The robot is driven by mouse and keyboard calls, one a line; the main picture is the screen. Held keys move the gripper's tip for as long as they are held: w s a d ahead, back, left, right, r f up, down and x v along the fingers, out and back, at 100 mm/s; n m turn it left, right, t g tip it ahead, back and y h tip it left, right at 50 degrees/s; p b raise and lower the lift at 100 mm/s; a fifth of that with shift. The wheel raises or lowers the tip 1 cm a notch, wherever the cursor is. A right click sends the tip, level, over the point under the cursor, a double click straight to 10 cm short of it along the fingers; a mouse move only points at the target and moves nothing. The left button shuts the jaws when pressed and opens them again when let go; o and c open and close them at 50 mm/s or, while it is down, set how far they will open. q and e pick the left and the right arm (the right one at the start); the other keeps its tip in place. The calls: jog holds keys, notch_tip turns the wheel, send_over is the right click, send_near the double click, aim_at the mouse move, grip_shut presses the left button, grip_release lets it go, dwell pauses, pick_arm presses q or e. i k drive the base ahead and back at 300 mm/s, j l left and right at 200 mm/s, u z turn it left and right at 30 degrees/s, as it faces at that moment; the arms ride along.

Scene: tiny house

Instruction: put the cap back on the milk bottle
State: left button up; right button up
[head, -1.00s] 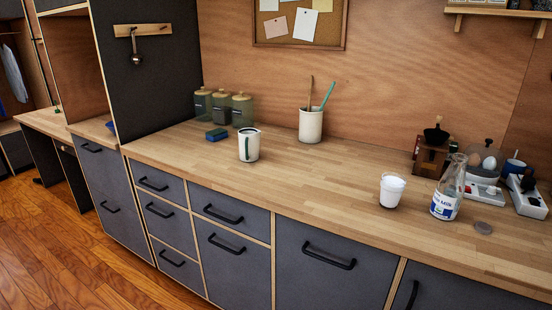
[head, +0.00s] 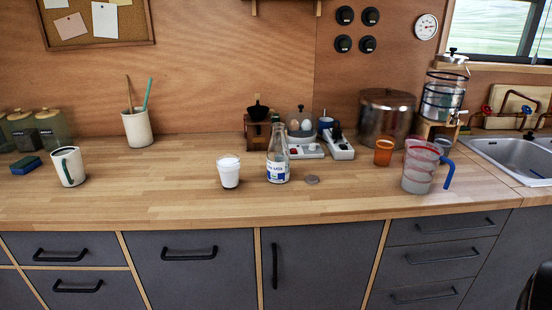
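The milk bottle (head: 278,172) stands upright on the wooden counter in the middle of the head view. It is clear glass with a blue and white label, and its narrow mouth has no cap on it. A small flat grey disc, which looks like the cap (head: 312,180), lies on the counter just right of the bottle, apart from it. A glass of milk (head: 229,174) stands left of the bottle.
Behind the bottle are a wooden grinder (head: 257,130), an egg cooker (head: 300,126) and a white power strip (head: 338,146). An orange cup (head: 383,153) and a measuring jug (head: 418,168) stand to the right. The counter (head: 270,208) is clear in front of the bottle.

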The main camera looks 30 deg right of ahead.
aim_at(278, 157)
jog(key=z, duration=1.35)
jog(key=u, duration=0.6)
jog(key=l+u, duration=0.75)
jog(key=u, duration=0.2)
jog(key=k+l+u, duration=0.1)
jog(key=l, duration=0.2)
jog(key=l+u, duration=0.15)
jog(key=l, duration=0.15)
jog(key=k+l+u, duration=0.1)
jog(key=k+l, duration=0.15)
jog(key=l, duration=0.2)
jog(key=k+l, duration=0.1)
jog(key=l, duration=0.25)
jog(key=k+l+u, duration=0.1)
jog(key=l, duration=0.25)
